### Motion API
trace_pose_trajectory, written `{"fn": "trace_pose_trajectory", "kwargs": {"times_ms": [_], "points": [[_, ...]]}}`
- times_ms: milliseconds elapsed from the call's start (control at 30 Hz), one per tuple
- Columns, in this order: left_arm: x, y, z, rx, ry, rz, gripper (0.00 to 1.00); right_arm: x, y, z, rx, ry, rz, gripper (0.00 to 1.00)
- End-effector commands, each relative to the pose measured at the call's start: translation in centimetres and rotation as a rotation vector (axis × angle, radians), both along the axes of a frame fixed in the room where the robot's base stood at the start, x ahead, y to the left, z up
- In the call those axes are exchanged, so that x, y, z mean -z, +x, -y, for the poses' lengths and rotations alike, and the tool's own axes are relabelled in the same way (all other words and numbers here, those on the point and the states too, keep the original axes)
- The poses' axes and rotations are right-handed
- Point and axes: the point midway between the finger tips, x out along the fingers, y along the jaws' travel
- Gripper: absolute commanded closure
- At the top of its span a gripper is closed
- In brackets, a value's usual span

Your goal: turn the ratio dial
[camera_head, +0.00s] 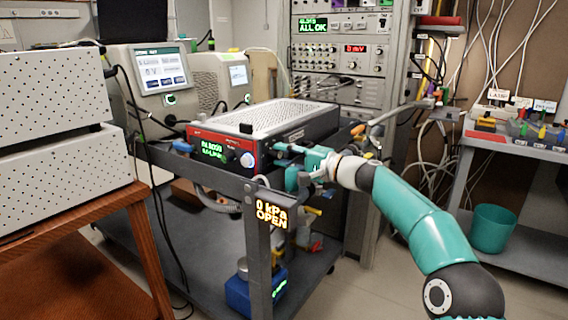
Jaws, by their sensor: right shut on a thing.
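The instrument box (225,140) with a red and black front panel and a perforated grey top sits on the dark cart. Its front has a green display (211,149) and a round pale knob with a blue ring (248,159). My right gripper (279,148), teal and dark, reaches in from the right to the right end of this panel. Its fingers are shut on what I take to be the ratio dial, which the fingers hide. The pale knob is left of the fingertips and apart from them. My left gripper is not in view.
The cart's front rail (185,162) and a post with a sign reading 0 kPa OPEN (271,216) stand just below the gripper. A wooden table (75,250) with grey perforated boxes is at left. A teal bin (493,229) stands on the lower shelf at right.

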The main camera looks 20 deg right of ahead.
Motion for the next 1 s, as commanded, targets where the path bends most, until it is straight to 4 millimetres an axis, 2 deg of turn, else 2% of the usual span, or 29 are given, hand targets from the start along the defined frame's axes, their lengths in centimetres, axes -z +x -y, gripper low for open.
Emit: {"fn": "trace_pose_trajectory", "kwargs": {"times_ms": [33, 600, 633, 733, 767, 1000], "points": [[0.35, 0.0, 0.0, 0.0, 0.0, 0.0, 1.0, 0.89, -0.03, -0.27, -0.012, -0.018, -0.002, 1.0], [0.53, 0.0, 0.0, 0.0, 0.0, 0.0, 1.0, 0.93, 0.0, -0.34, -0.014, -0.045, 0.015, 1.0], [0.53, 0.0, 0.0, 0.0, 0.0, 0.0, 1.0, 0.94, 0.01, -0.34, -0.013, -0.045, 0.015, 0.67], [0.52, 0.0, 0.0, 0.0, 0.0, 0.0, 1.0, 0.83, 0.02, -0.3, -0.011, -0.044, 0.017, 0.5], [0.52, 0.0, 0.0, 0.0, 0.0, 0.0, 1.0, 0.79, 0.02, -0.28, -0.011, -0.044, 0.017, 0.47], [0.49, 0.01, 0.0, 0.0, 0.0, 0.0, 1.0, 0.5, 0.01, -0.16, -0.006, -0.042, 0.021, 0.47]]}}
